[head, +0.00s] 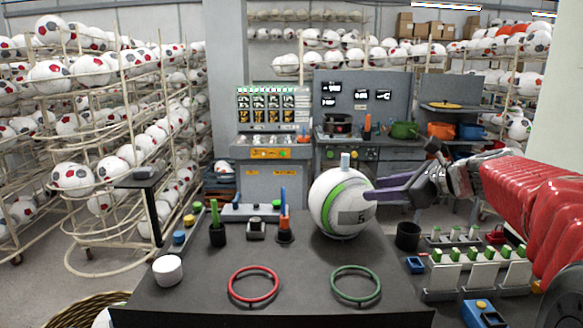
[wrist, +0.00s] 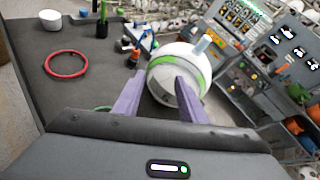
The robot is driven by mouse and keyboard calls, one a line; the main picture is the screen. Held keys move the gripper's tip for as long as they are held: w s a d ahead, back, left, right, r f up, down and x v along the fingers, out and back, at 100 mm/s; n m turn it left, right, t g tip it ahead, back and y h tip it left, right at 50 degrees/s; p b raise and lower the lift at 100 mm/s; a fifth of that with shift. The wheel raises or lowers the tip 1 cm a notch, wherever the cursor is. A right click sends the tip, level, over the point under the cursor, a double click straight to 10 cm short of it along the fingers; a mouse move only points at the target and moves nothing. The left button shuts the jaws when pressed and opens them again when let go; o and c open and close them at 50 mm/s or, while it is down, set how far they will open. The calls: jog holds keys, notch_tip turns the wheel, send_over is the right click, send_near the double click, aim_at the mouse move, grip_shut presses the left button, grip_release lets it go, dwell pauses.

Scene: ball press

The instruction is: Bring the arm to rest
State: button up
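A white ball (head: 335,212) with a green band, a grey patch marked 5 and a pale blue-grey piece on top sits at the far right part of the dark table (head: 200,285). My gripper (head: 371,190) reaches in from the right, with its purple fingers at the ball's right side. In the wrist view my gripper (wrist: 158,82) has its two fingers apart, and the ball (wrist: 172,88) shows beyond and between them. Nothing is clearly gripped. I cannot tell whether a fingertip touches the ball.
A red ring (head: 253,299) and a green ring (head: 355,298) lie at the table's front. A white cup (head: 168,270), a black holder (head: 217,236) and an orange-tipped tool stand (head: 284,232) stand on the left and middle. A black cup (head: 408,237) is right of the ball.

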jog(key=s+a+f+n+g+h, duration=0.1)
jog(key=s+f+n+g+h, duration=0.25)
jog(key=s+f+n, duration=0.85)
jog(key=s+a+f+n+h, duration=0.2)
jog(key=s+n, duration=0.4)
jog(key=s, duration=0.5)
jog(key=s+a+f+n+g+h, duration=0.1)
jog(key=s+a+f+n+h, duration=0.1)
jog(key=s+n, duration=0.5)
jog(key=shift+s+a+f, duration=0.35)
jog(key=shift+s+f, duration=0.5)
jog(key=shift+s, duration=1.5)
